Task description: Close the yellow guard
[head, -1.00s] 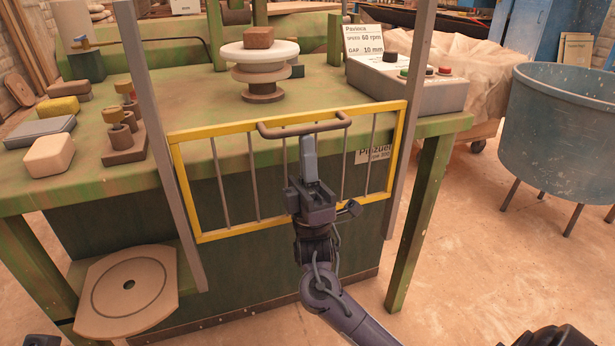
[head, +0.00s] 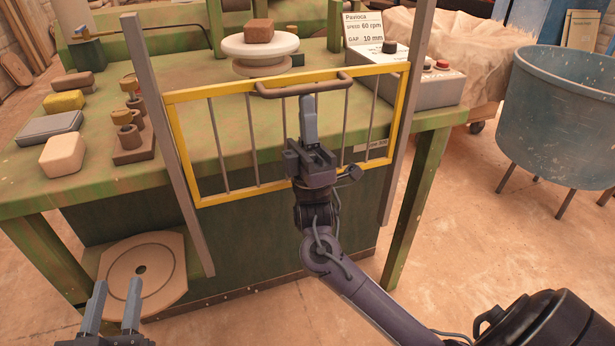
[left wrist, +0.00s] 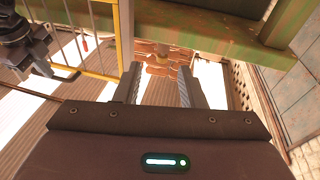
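The yellow guard (head: 231,198) is a barred rectangular frame between two grey posts at the front of the green machine. Its brown handle (head: 278,92) runs along the top bar. My right gripper (head: 308,100) points up in front of the guard, its fingers together as one narrow shape. Its tip is right under the handle bar and seems to touch it; nothing shows between the fingers. My left gripper (head: 115,295) is open and empty at the lower left. In the left wrist view its fingers (left wrist: 158,85) are apart, with part of the guard (left wrist: 104,40) at upper left.
A white roller stack (head: 260,46) with a brown block stands behind the guard. A control box (head: 425,88) with buttons is at right; blocks and a peg stand (head: 132,150) are at left. A round disc board (head: 150,275) is low at left. A blue tub (head: 560,120) stands right.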

